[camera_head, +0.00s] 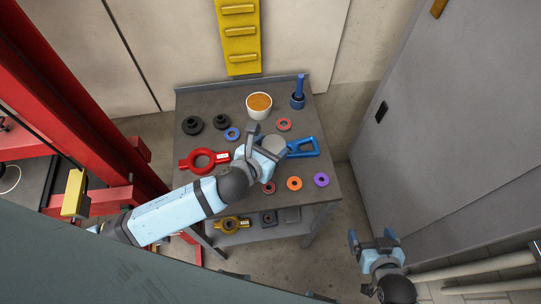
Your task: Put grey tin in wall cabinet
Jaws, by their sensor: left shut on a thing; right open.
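The grey tin (273,145) is a round, light grey thing near the middle of the grey workbench (195,102). My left gripper (267,146) reaches in from the left over the bench and is shut on the tin. The gripper and wrist hide part of the tin, and I cannot tell whether it touches the bench top. My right gripper (374,240) is open and empty, low at the right, clear of the bench. A large grey cabinet-like surface (465,110) with a black handle stands at the right; I cannot tell whether it is the wall cabinet.
On the bench are a red ring-handled part (203,160), a blue part (305,147), a white cup with orange contents (259,105), a blue upright tool (298,93), black discs (192,125) and several coloured rings. A red frame (80,110) stands left. Floor shows between bench and grey surface.

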